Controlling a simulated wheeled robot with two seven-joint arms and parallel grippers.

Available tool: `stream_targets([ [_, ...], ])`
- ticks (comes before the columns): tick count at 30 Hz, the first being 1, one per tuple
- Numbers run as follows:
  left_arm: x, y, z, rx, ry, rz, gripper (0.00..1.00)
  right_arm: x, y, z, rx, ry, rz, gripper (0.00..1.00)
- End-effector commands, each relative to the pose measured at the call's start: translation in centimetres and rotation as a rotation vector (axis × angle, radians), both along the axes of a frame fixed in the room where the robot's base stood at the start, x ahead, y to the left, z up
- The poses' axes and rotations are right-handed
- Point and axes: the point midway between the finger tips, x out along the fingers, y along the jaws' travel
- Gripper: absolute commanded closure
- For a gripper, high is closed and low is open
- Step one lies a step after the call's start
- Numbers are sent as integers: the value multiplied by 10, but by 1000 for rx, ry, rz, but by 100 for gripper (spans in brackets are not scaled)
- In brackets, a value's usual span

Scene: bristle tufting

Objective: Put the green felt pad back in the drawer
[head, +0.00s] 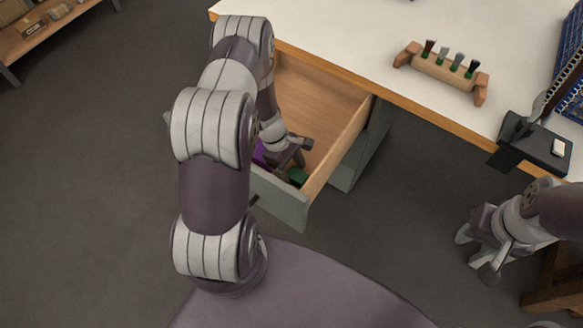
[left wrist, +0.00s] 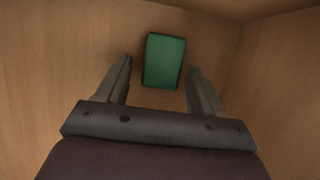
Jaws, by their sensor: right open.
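The green felt pad (head: 298,176) lies inside the open drawer (head: 330,142), near its front right corner. In the left wrist view the pad (left wrist: 164,61) rests flat on the wooden drawer floor, just beyond and between my fingertips. My left gripper (head: 300,150) reaches down into the drawer; in the left wrist view its fingers (left wrist: 160,72) stand apart with nothing held between them. My right gripper (head: 478,258) is open and empty, below the table's front edge at the right.
A purple thing (head: 259,153) shows partly behind my left arm in the drawer. On the white table (head: 340,30) stand a wooden holder (head: 440,71) with several brushes and a black device (head: 540,143). A blue crate (head: 572,75) is at the right edge.

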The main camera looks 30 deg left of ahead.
Motion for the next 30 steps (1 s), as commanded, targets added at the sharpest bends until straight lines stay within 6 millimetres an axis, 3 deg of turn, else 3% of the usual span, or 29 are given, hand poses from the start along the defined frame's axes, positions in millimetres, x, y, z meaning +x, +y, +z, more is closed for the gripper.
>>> stream_targets([
  [7,1,4,14,2,-3,0,32,0,0,7,0,0,0,57],
  [15,3,30,80,3,-4,2,32,0,0,24,0,0,0,57],
  [23,4,41,120,13,-13,-40,32,0,0,29,0,0,0,57],
  [26,-1,16,163,96,-93,-334,32,0,0,30,0,0,0,57],
  [30,-35,-33,232,257,-273,-969,32,0,0,29,0,0,0,57],
])
